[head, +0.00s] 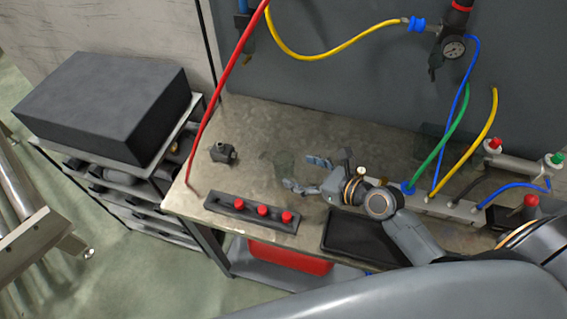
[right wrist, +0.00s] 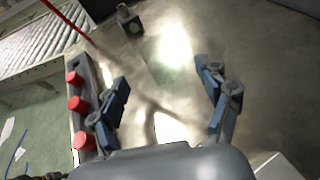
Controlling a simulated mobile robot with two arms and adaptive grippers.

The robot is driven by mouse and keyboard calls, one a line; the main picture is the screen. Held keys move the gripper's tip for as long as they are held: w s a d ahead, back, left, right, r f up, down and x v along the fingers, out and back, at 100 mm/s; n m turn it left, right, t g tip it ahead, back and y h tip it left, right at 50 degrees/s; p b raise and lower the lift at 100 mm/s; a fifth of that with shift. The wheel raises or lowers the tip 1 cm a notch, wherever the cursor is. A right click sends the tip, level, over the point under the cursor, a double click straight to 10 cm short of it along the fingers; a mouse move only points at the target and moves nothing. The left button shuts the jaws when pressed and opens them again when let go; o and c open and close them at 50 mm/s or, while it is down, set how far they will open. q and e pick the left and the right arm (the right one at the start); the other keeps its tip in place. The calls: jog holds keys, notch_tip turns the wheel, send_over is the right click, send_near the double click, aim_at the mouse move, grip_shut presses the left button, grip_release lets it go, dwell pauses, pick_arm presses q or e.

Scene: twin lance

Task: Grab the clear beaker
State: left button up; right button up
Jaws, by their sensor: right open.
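A faint, see-through greenish shape, which looks like the clear beaker (head: 281,163), is on the metal workbench (head: 262,123) just left of my right gripper (head: 304,173). Its outline is hard to make out. In the right wrist view the clear beaker (right wrist: 172,75) shows faintly between and just beyond the fingertips. My right gripper (right wrist: 163,76) is open, its two fingers spread apart with nothing held. I cannot tell whether the fingers touch the beaker. My left gripper is not in view.
A black strip with red knobs (head: 262,211) lies along the bench's front edge. A small dark block (head: 223,153) stands further left. A red hose (head: 222,82) drops to the bench's left end. A black tray (head: 362,238) and a hose manifold (head: 440,205) lie to the right.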

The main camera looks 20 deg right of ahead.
aim_at(277, 162)
jog(key=shift+w+a+f, duration=0.25)
jog(key=shift+w+a, duration=0.05)
jog(key=shift+w, duration=0.3)
jog(key=shift+w+a+f, duration=0.15)
jog(key=shift+w+f, duration=0.05)
jog(key=shift+w, duration=0.1)
jog(key=shift+w+a+f, duration=0.1)
jog(key=shift+w+f, duration=0.05)
jog(key=shift+w, duration=0.1)
jog(key=x, duration=0.4)
jog(key=shift+w+f+p, duration=0.1)
jog(key=shift+p, duration=0.3)
jog(key=shift+w+a+f, duration=0.15)
jog(key=shift+w, duration=0.1)
jog(key=shift+s, duration=0.1)
jog(key=shift+c, duration=0.5)
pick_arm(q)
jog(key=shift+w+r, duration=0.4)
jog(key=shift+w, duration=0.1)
pick_arm(e)
jog(key=c, duration=1.1)
